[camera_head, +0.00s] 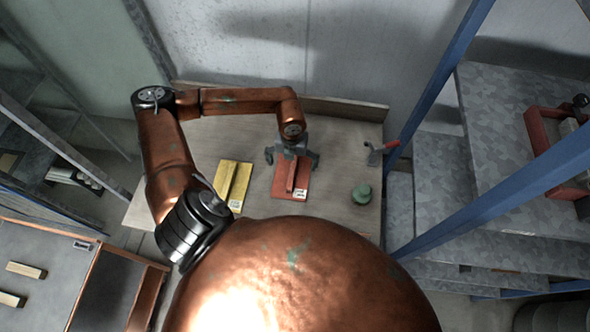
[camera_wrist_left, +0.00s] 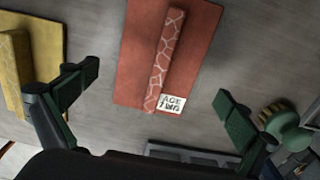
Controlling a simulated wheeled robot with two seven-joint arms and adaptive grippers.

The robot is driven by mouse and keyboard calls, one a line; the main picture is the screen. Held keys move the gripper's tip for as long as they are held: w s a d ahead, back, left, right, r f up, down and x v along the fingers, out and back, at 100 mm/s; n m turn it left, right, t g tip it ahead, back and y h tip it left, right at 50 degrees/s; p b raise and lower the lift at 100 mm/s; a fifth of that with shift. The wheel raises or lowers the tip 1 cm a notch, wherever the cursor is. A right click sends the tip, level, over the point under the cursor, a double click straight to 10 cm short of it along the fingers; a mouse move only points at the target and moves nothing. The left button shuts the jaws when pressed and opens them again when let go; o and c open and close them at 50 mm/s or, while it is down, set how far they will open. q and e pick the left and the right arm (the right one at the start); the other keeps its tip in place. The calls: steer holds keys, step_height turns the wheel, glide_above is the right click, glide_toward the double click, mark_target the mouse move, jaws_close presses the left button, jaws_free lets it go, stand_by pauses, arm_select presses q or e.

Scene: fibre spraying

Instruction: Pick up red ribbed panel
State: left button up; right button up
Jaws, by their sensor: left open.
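The red ribbed panel (camera_head: 283,183) lies flat on the wooden table, with a raised rib along it and a white label at its near right corner. In the left wrist view the red ribbed panel (camera_wrist_left: 197,48) lies between and beyond my fingers, its rib running nearly upright in the picture. My left gripper (camera_head: 292,160) is open over the far part of the panel. In the left wrist view my left gripper (camera_wrist_left: 152,92) has its fingers wide apart with nothing between them. My right gripper is not in view.
A yellow ribbed panel (camera_head: 224,186) lies left of the red one. A blue-framed rack (camera_head: 440,100) stands right of the table (camera_head: 333,175).

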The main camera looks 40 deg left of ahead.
mark_target(292, 170)
arm_select(q)
steer(key=shift+f, duration=0.5)
step_height(292, 170, down, 4)
steer(key=shift+w+r+p, duration=0.1)
steer(key=shift+r+p, duration=0.1)
steer(key=shift+p, duration=0.4)
steer(key=shift+f, duration=0.55)
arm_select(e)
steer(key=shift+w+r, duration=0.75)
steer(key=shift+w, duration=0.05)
arm_select(q)
steer(key=shift+c, duration=0.6)
